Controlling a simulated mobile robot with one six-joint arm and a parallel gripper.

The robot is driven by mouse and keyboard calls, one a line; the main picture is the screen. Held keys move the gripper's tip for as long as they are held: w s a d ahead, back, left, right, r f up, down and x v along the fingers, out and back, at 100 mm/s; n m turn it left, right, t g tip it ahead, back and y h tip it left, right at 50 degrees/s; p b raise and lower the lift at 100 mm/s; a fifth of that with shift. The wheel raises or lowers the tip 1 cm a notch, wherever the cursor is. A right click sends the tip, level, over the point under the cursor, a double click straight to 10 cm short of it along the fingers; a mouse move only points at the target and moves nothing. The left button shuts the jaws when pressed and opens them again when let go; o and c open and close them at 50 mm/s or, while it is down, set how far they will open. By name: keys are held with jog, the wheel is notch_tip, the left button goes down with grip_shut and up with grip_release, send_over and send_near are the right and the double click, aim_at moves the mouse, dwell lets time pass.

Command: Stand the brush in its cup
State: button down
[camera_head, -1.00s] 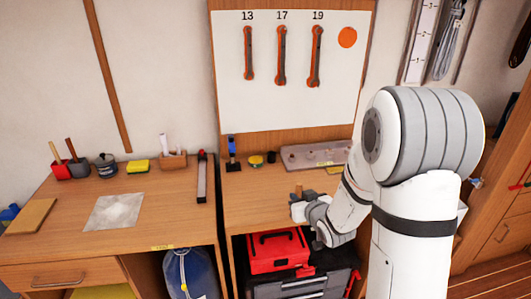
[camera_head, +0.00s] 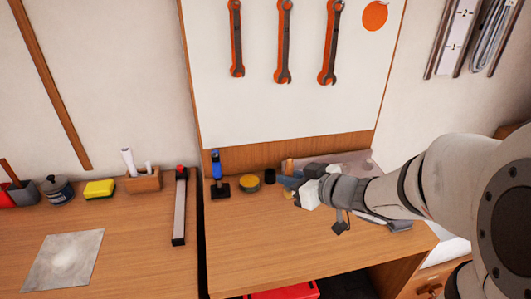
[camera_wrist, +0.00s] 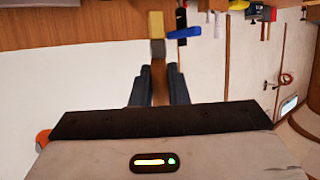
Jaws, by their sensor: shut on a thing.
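My gripper (camera_head: 292,179) is shut on the brush, above the back of the right-hand bench. In the wrist view the brush's brown handle (camera_wrist: 160,85) is between the dark fingers. Beyond it are a grey ferrule and a yellow bristle end (camera_wrist: 156,25). In the head view the handle end (camera_head: 288,165) shows above the fingers and the yellow end below, so the brush looks roughly upright, bristles down. A small black cup (camera_head: 269,176) stands just left of my gripper, apart from it. I cannot tell for sure that it is the brush's cup.
A yellow-and-black tin (camera_head: 249,183) and a blue-and-black tool (camera_head: 217,172) stand left of the black cup. A grey tray (camera_head: 345,162) is behind my gripper. The right bench's front (camera_head: 270,250) is clear. Wrenches (camera_head: 283,45) hang on the back panel.

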jog(key=w+a+p, duration=0.1)
jog(key=w+a, duration=0.1)
jog(key=w, duration=0.7)
jog(key=w+a+p, duration=0.1)
jog(key=w+a, duration=0.1)
jog(key=w, duration=0.7)
jog(key=f, duration=0.7)
jog(key=shift+w+d, duration=0.1)
jog(key=shift+w, duration=0.2)
jog(key=shift+f, duration=0.25)
jog(key=c, duration=1.4)
grip_release()
jog(key=shift+r, duration=0.1)
